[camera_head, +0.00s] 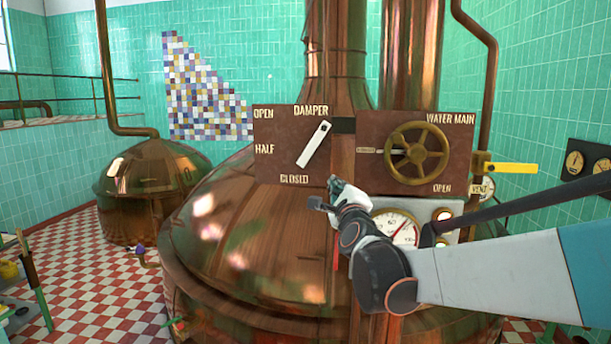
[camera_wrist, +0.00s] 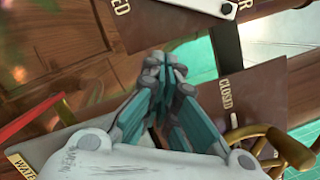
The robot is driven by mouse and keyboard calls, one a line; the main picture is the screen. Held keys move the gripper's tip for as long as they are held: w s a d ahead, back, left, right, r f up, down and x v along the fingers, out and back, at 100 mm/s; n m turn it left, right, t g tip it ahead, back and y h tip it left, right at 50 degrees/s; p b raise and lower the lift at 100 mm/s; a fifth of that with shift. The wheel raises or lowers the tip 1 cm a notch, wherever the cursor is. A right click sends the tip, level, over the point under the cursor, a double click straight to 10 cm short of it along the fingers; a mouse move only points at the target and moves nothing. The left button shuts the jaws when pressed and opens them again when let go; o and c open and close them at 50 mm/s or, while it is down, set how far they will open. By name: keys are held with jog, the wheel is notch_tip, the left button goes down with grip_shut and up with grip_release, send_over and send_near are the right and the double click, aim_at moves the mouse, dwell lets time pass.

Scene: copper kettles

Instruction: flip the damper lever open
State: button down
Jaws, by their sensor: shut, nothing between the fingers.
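The white damper lever (camera_head: 314,145) is on the brown damper panel (camera_head: 270,140) in the head view. It slants from a dark pivot dot at upper right down to the left, its lower end between the HALF and CLOSED labels, nearer CLOSED. In the wrist view, only the pivot end of the lever (camera_wrist: 218,8) shows at the top edge. My gripper (camera_head: 333,184) is below and right of the lever, near the panel's lower right corner, apart from the lever. In the wrist view my gripper (camera_wrist: 165,65) is shut and empty.
The water main panel (camera_head: 365,170) with its brass handwheel (camera_head: 416,152) is close on the right. A pressure gauge (camera_head: 396,228) is below it. A yellow valve handle (camera_head: 512,168) sticks out further right. The big copper kettle (camera_head: 250,240) bulges below the panels.

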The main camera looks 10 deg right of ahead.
jog(key=p, duration=0.2)
send_near(317, 160)
jog(key=w+d, duration=0.2)
jog(key=w, duration=0.1)
jog(key=w+d+f, duration=0.1)
jog(key=w, duration=0.1)
jog(key=shift+w+d, duration=0.15)
jog(key=shift+d, duration=0.25)
jog(key=shift+w+a+r, duration=0.15)
jog(key=shift+w+a, duration=0.05)
jog(key=shift+a, duration=0.1)
jog(key=shift+a+r+p, duration=0.55)
jog(key=shift+a, duration=0.2)
jog(key=shift+w+a, duration=0.2)
jog(key=shift+a, duration=0.05)
jog(key=shift+r, duration=0.1)
jog(key=shift+s, duration=0.1)
jog(key=shift+a+m, duration=0.35)
jog(key=shift+m, duration=0.05)
